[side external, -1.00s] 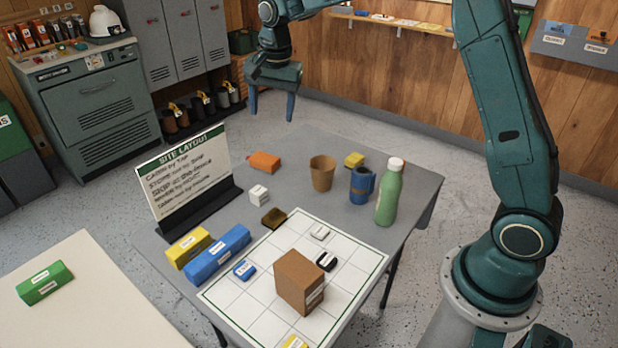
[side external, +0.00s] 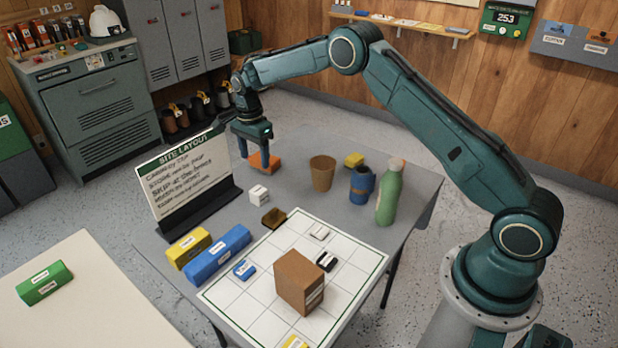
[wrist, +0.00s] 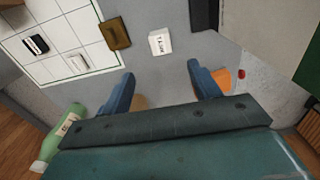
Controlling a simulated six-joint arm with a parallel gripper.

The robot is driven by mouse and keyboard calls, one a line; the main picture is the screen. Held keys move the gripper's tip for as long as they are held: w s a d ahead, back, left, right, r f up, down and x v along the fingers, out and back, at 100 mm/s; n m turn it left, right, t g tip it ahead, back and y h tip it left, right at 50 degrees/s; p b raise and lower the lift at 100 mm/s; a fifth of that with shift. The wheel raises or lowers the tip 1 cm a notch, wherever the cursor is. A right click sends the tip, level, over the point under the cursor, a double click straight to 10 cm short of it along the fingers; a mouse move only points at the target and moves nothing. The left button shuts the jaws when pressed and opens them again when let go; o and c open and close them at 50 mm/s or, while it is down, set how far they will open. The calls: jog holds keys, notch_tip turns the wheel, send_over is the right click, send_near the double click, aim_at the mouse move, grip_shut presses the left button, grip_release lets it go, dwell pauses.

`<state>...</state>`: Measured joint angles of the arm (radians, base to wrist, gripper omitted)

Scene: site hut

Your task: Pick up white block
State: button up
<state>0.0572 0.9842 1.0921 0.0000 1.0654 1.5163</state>
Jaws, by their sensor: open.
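The white block (side external: 258,194) stands on the grey table between the sign and the brown block. It also shows in the wrist view (wrist: 159,43), with its dark label facing up, ahead of my fingertips and roughly centred between them. A flatter white piece (side external: 319,232) lies on the gridded board. My gripper (side external: 254,158) is open with nothing between its fingers. In the side view it is above and behind the white block, by the orange block (side external: 266,163), which it partly hides. In the wrist view (wrist: 163,88) bare table shows between the fingers.
The sign (side external: 185,175) stands just left of the white block, and the brown block (side external: 273,218) lies in front of it. A paper cup (side external: 322,173), blue mug (side external: 361,186) and green bottle (side external: 389,194) stand to the right. A tall brown box (side external: 298,280) stands on the board.

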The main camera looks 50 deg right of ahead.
aim_at(258, 190)
jog(key=shift+f, duration=4.3)
jog(key=shift+f, duration=0.1)
jog(key=shift+f, duration=2.5)
jog(key=shift+c, duration=0.2)
jog(key=c, duration=1.1)
